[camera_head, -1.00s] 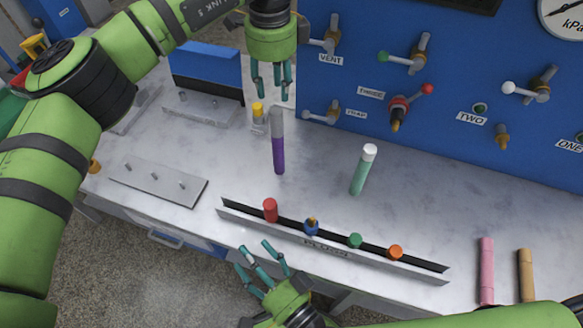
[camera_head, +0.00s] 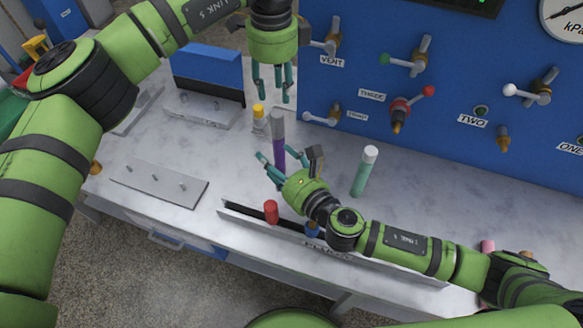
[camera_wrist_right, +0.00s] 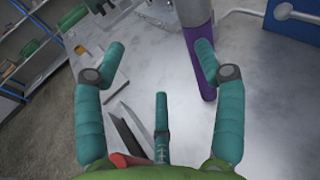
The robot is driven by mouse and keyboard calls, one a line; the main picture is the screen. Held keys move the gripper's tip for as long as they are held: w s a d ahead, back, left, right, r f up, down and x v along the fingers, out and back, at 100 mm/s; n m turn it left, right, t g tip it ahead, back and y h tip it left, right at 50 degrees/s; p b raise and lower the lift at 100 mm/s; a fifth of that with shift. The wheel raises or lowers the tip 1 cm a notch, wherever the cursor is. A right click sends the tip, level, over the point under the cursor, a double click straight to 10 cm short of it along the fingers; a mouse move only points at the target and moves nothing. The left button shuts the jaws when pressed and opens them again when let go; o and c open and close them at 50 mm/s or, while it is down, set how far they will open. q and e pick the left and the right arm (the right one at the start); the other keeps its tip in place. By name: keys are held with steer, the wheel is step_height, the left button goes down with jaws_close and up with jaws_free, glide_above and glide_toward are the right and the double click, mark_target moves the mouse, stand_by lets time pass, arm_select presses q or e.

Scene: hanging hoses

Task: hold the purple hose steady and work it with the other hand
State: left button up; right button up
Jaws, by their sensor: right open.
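The purple hose (camera_head: 279,153), with a grey upper end (camera_head: 277,123), stands upright on the bench. My left gripper (camera_head: 272,92) hangs above it with fingers apart and empty, its tips near the hose's top. My right gripper (camera_head: 267,168) is open, low beside the hose, and partly covers its lower part in the head view. In the right wrist view the hose (camera_wrist_right: 207,80) shows beyond the right-hand finger, and nothing is between the fingers. I cannot tell whether that finger touches the hose.
A teal hose (camera_head: 364,172) with a white top stands to the right. A black-backed rack (camera_head: 235,212) with coloured pegs lies in front, partly under my right arm. The blue valve panel (camera_head: 450,90) rises behind. A yellow-capped piece (camera_head: 259,116) stands just left of the hose.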

mark_target(278, 125)
steer(key=d+f+m, duration=0.1)
steer(key=d+f+g+h, duration=0.1)
steer(key=f, duration=0.1)
steer(key=w+d+f+m+h, duration=0.1)
steer(key=shift+w+d+f+m+g, duration=0.1)
steer(key=shift+f+m+g, duration=0.05)
steer(key=shift+m+g, duration=0.15)
steer(key=shift+w+f, duration=0.2)
steer(key=x, duration=0.6)
steer(key=shift+w+f, duration=0.15)
steer(key=c, duration=1.3)
arm_select(q)
steer(key=o, duration=0.3)
steer(key=shift+o, duration=0.2)
steer(key=shift+r+m, duration=0.25)
steer(key=shift+m, duration=0.55)
step_height(278, 125, down, 12)
steer(key=shift+r, duration=0.1)
